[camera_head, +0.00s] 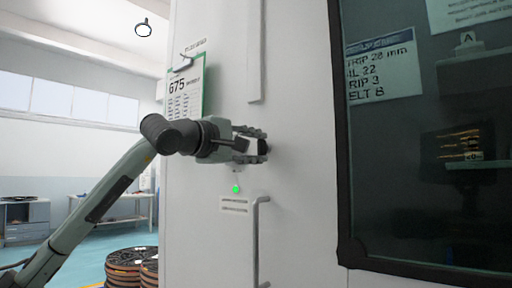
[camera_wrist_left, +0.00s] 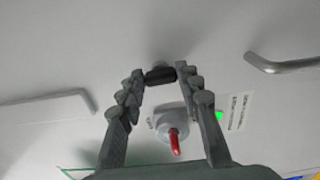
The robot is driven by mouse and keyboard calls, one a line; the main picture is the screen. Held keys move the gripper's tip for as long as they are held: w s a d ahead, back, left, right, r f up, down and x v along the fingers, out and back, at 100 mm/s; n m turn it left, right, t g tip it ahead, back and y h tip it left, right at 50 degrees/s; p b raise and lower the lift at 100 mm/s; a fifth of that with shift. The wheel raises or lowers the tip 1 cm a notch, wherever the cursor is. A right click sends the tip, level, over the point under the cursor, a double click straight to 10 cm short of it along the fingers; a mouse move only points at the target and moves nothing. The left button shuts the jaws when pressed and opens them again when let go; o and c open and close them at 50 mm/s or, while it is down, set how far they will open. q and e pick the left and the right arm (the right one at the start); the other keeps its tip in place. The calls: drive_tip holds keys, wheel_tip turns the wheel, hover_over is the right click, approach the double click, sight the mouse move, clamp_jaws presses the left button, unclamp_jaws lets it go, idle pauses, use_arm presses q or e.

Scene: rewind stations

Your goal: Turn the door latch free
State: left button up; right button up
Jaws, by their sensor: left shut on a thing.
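The door latch shows in the left wrist view as a short dark bar (camera_wrist_left: 160,74) on the white cabinet front (camera_head: 306,215). My left gripper (camera_head: 262,147) reaches in from the left in the head view, at the cabinet front. In the left wrist view its two fingertips (camera_wrist_left: 162,77) are on either side of the dark bar, shut on it. The fingers largely hide the latch in the head view. How far the latch is turned I cannot tell. My right gripper is not in view.
A red-handled knob (camera_wrist_left: 173,140) and a green light (camera_head: 236,188) are close to the gripper. A vertical bar handle (camera_head: 256,240) stands below it. A dark framed window (camera_head: 400,150) is at right. Stacked reels (camera_head: 130,268) stand on the floor at lower left.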

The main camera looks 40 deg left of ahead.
use_arm(q)
drive_tip(key=shift+m, duration=0.4)
drive_tip(key=o, duration=1.2)
drive_tip(key=shift+c, duration=0.2)
drive_tip(key=shift+s, duration=0.1)
drive_tip(key=s, duration=1.1)
drive_tip(key=shift+s+a, duration=0.4)
drive_tip(key=shift+a, duration=0.05)
